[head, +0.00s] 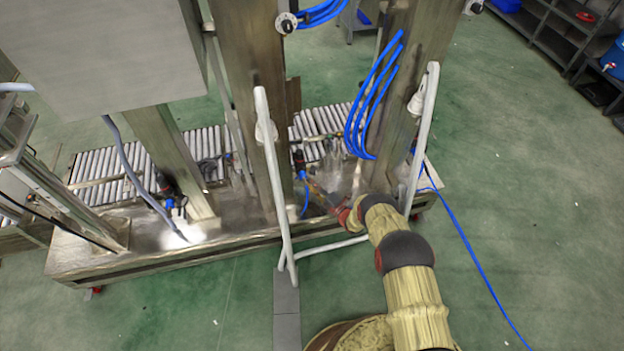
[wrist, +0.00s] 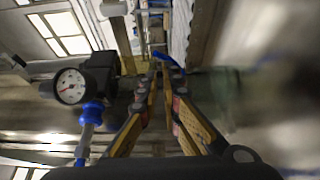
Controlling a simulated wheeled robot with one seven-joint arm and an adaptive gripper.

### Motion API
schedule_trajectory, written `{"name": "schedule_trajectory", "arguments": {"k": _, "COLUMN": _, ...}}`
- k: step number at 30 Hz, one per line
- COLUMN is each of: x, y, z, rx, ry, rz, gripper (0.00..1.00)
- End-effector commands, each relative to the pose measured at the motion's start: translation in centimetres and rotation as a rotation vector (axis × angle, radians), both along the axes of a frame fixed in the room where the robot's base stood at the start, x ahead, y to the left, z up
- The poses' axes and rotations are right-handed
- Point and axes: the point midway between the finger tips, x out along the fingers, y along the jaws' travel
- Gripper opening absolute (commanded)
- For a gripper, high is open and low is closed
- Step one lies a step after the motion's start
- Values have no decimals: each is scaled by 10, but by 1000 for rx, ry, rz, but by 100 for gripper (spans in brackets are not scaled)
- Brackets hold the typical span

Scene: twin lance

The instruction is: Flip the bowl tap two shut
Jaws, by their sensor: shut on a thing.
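My gripper (head: 309,182) reaches over the near edge of the steel machine base, among its posts. In the wrist view the two fingers of my gripper (wrist: 157,68) run nearly together and are shut on a small blue piece (wrist: 158,55) at their tips. It looks like a tap handle; its label and its angle cannot be read. A dark fitting with a red part (head: 300,163) stands just beyond my gripper in the head view. The tap body is mostly hidden behind the fingers.
A round pressure gauge (wrist: 70,86) with a blue fitting (wrist: 91,112) sits close left of my fingers. White bent rails (head: 272,180) and (head: 424,130) stand either side of my arm. Blue hoses (head: 370,105) hang nearby.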

Motion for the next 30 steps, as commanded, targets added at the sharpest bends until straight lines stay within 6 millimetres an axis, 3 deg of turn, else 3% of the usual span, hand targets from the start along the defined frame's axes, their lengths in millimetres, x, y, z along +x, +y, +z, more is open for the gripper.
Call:
{"name": "schedule_trajectory", "arguments": {"k": 18, "x": -24, "y": 21, "z": -4, "rx": -1, "ry": 2, "rz": -535, "gripper": 0}}
{"name": "schedule_trajectory", "arguments": {"k": 30, "x": -28, "y": 25, "z": -4, "rx": -2, "ry": 3, "rz": -710, "gripper": 0}}
